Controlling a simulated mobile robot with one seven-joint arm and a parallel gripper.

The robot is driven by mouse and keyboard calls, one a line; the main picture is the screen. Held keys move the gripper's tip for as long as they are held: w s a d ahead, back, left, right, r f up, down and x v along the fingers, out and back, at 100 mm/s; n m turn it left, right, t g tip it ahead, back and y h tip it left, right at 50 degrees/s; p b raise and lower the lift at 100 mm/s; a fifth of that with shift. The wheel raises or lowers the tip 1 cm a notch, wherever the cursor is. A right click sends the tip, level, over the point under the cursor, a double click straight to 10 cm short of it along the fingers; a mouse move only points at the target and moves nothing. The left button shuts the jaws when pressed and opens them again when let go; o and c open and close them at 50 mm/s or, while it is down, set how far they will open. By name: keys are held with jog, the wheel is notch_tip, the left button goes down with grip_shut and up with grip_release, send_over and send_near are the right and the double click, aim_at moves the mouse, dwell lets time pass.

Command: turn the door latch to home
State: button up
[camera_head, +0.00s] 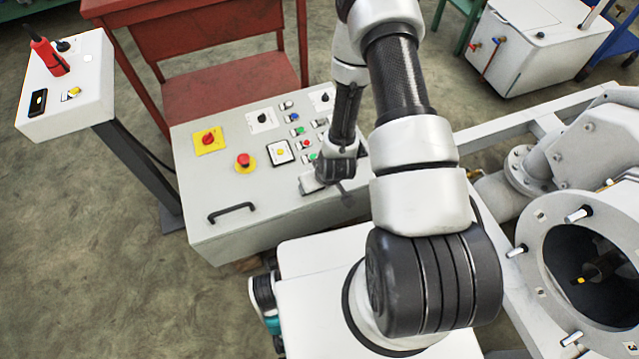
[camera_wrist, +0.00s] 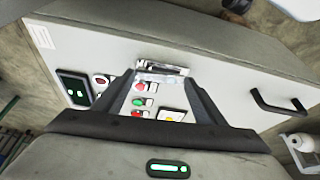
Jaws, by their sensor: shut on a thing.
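The door latch (camera_wrist: 162,70) is a small silvery metal piece on the grey control cabinet (camera_head: 275,215), seen between my fingertips in the wrist view. My gripper (camera_wrist: 163,80) is shut on it, with one dark finger on either side. In the head view my gripper (camera_head: 330,180) is over the right part of the cabinet top, and my arm partly covers the area. The exact turn of the latch is hard to tell at this size.
The cabinet has a black handle (camera_head: 232,212), a yellow-backed red switch (camera_head: 208,139), a red emergency button (camera_head: 244,161) and several small buttons near my gripper. A pale metal frame with a round open chamber (camera_head: 590,265) stands at right. A red cart (camera_head: 225,85) is behind.

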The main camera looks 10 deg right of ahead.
jog(key=shift+w+a+m, duration=0.1)
jog(key=shift+w+m, duration=0.05)
jog(key=shift+m, duration=0.35)
jog(key=o, duration=1.5)
jog(key=shift+o, duration=0.2)
jog(key=a+p+v, duration=0.1)
jog(key=p+v, duration=0.6)
jog(key=v, duration=1)
jog(key=shift+d+r, duration=0.2)
jog(key=shift+r, duration=0.05)
